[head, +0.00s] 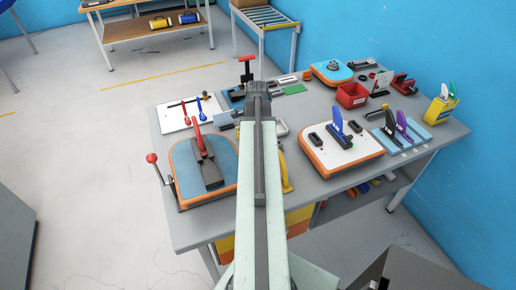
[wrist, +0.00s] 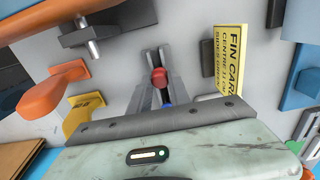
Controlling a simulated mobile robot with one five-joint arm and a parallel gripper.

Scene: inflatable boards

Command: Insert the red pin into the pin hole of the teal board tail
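My gripper (head: 257,88) is above the table's back left part, at the end of the outstretched arm. In the wrist view a red rounded piece (wrist: 158,78) shows between its grey fingers, with a bit of blue below it. I cannot tell whether the fingers grip it or it lies beyond them. A red pin-like piece (head: 187,106) stands on a white panel, beside a blue one. A blue-teal board tail (head: 187,164) with an orange rim lies front left, a dark block and red lever on it. A similar tail (head: 322,75) lies at the back. I cannot make out a pin hole.
A white-topped board tail (head: 362,148) with a blue fin lies at right. A red bin (head: 351,95) and a fin rack (head: 411,138) stand near the right side. A red-knobbed lever (head: 152,158) rises at the left edge. A yellow sign (wrist: 231,60) shows in the wrist view.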

